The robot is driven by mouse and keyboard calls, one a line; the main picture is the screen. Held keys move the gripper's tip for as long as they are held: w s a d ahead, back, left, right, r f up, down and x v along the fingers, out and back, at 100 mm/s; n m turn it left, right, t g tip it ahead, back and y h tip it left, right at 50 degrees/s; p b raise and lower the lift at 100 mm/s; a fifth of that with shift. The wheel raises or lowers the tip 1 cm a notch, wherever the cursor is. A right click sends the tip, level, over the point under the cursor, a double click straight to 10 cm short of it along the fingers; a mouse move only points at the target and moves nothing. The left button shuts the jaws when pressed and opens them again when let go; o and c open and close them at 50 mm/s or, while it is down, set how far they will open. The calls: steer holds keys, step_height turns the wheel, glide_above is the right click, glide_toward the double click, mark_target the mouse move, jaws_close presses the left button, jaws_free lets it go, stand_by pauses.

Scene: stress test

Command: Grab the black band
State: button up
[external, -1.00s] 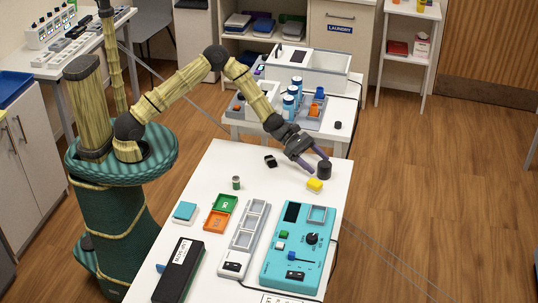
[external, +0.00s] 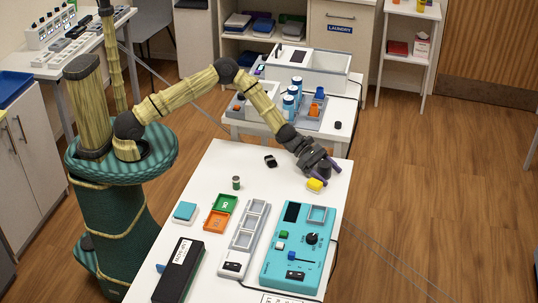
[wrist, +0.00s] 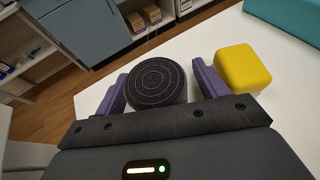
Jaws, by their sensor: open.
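A black round roll with concentric rings on top (wrist: 157,82), which looks like a coiled band, stands on the white table near its far right corner. In the external view the roll (external: 325,173) is partly hidden by my gripper. My gripper (wrist: 160,88) is open, with one purple finger on each side of the roll. In the external view my gripper (external: 327,176) is low over the table. I cannot tell whether the fingers touch the roll. A smaller black item (external: 270,161) lies apart on the table to the left.
A yellow block (wrist: 243,69) sits just right of my right finger in the wrist view. A teal device (external: 297,250), a grey tray (external: 246,238), green and orange boxes (external: 216,220) and a small jar (external: 236,183) stand nearer. Another table with bottles (external: 289,105) is behind.

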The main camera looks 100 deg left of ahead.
mark_target(329, 166)
steer(key=c, duration=1.1)
step_height(329, 166, up, 10)
steer(key=shift+p, duration=0.3)
